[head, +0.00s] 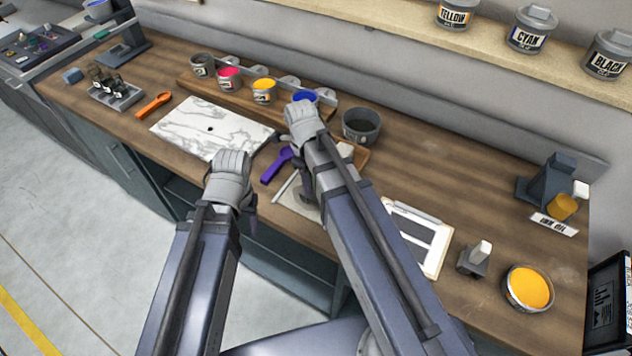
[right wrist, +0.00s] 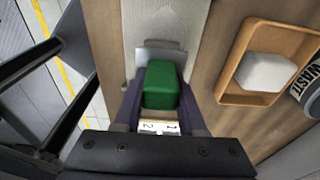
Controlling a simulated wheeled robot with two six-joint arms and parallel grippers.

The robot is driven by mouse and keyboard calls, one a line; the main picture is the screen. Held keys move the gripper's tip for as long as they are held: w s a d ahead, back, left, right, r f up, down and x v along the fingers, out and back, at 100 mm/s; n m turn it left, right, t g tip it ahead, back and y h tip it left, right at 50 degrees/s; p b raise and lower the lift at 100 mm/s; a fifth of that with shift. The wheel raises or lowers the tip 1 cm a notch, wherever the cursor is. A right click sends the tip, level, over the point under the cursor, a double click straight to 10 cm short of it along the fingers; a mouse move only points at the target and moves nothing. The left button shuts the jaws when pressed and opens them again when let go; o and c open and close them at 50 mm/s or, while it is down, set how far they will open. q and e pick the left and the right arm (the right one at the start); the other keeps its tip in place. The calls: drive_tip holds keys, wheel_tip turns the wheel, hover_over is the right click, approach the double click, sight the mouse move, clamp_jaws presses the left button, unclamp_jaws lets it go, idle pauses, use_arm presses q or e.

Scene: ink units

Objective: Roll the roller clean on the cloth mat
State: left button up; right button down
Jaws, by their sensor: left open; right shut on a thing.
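My right gripper (right wrist: 160,118) is shut on a green block-shaped handle (right wrist: 160,85), which I take to be the roller's. A flat grey part of this tool shows behind the handle; the rolling surface is hidden. It is over or on the pale cloth mat (right wrist: 166,22); contact cannot be told. In the head view the mat (head: 299,199) is partly covered by my right arm, which also hides the held tool. My left gripper (head: 230,182) is open and empty, in front of the marble slab (head: 205,128), near the table's front edge.
A purple-handled tool (head: 276,165) lies between the grippers. A wooden tray (right wrist: 229,82) with a white block (right wrist: 266,72) and a waste tin (head: 361,126) stand beside the mat. Ink tins line the back. A white-framed board (head: 436,262) lies right of my right arm.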

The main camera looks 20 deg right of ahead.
drive_tip(key=shift+w+a+f, duration=0.1)
drive_tip(key=shift+w+a, duration=1.1)
drive_tip(key=shift+a, duration=0.05)
drive_tip(key=shift+s+d, duration=0.1)
drive_tip(key=shift+s, duration=0.05)
